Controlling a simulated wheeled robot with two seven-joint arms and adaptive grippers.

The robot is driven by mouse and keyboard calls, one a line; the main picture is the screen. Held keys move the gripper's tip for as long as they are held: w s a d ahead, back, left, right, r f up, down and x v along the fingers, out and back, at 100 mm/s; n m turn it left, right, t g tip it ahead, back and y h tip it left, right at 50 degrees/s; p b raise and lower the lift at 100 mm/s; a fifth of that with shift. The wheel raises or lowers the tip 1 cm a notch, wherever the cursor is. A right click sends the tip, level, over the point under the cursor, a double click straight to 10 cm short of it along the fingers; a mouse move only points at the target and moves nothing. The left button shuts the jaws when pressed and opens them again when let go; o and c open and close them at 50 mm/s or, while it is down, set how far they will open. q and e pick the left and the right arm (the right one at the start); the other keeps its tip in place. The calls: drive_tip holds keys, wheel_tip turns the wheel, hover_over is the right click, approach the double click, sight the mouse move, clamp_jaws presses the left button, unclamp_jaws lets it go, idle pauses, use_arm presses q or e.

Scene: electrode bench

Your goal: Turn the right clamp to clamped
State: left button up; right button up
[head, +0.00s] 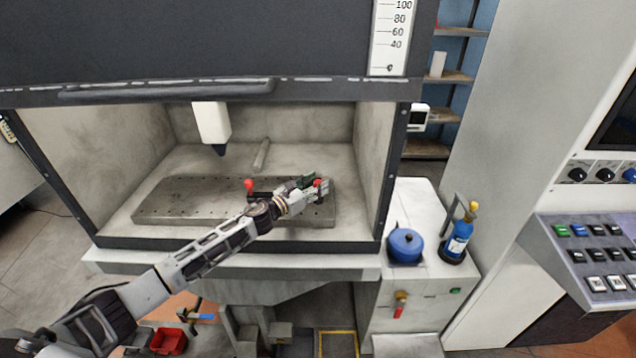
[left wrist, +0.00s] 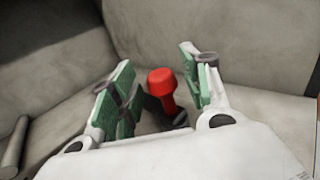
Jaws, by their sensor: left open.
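The right clamp's red knob (head: 317,183) shows at the right end of the metal plate (head: 165,198) inside the enclosure. In the left wrist view the red knob (left wrist: 161,82) stands upright on a dark arm between the two green-padded fingers. My left gripper (head: 308,183) is at this clamp; in the left wrist view its fingers (left wrist: 158,85) are spread, with a gap on both sides of the knob. A second clamp with a red knob (head: 249,185) is further left on the plate. The right clamp's base is mostly hidden by my gripper. My right gripper is not in view.
A white and dark nozzle (head: 212,127) hangs above the plate. The enclosure's right wall (head: 372,150) is close to my gripper. A blue pot (head: 405,246) and a blue gas canister (head: 459,238) stand outside on the right.

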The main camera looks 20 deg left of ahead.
use_arm(q)
drive_tip(key=shift+w+d, duration=0.3)
drive_tip(key=shift+w, duration=0.15)
clamp_jaws()
